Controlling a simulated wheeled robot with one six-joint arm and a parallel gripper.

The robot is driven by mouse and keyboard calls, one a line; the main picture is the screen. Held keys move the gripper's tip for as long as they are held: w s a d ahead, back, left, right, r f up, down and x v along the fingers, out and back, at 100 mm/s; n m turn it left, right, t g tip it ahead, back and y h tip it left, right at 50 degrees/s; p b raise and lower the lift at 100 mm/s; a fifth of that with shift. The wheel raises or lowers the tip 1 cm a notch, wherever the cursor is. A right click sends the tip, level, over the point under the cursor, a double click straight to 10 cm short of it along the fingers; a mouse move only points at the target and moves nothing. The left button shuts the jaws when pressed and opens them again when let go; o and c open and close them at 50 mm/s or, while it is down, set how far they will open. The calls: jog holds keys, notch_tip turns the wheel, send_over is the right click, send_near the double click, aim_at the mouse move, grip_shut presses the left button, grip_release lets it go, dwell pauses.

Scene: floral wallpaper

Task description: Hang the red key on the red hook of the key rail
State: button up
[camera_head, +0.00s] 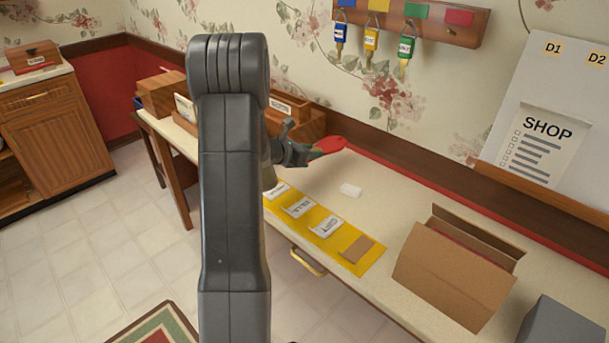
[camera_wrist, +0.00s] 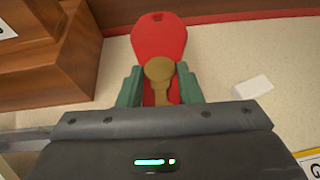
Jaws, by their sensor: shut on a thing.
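My gripper (camera_head: 300,152) is shut on the red key (camera_head: 328,146) and holds it above the counter. In the wrist view the red key (camera_wrist: 158,42) has a broad red head with a small dark slot at its far end, and a brass part sits between my green fingertips (camera_wrist: 160,88). The key rail (camera_head: 462,30) is a wooden board on the wall at the upper right. Its red patch (camera_head: 459,17) is at the right end, with a small brass hook (camera_head: 451,31) below it and nothing on it. Blue, yellow and green keys hang from the other hooks.
A yellow mat (camera_head: 367,262) with labelled cards lies on the counter (camera_head: 385,200). A white block (camera_head: 350,190) lies behind it. An open cardboard box (camera_head: 447,275) stands at the right. A wooden organiser (camera_head: 312,121) stands behind my gripper. A white board (camera_head: 570,100) leans at the far right.

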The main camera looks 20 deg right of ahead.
aim_at(310, 175)
notch_tip(310, 175, down, 6)
jog(key=shift+r, duration=0.1)
jog(key=shift+f+b, duration=0.35)
jog(key=shift+f, duration=0.1)
jog(key=shift+f+b, duration=0.3)
jog(key=shift+b, duration=0.1)
jog(key=o, duration=1)
jog(key=shift+r, duration=0.1)
jog(key=shift+o, duration=0.2)
jog(key=shift+r+p, duration=0.15)
jog(key=shift+p, duration=0.65)
jog(key=v, duration=0.9)
jog(key=s+b+v, duration=0.1)
jog(key=v, duration=0.3)
jog(key=shift+a+r, duration=0.15)
jog(key=shift+r, duration=0.05)
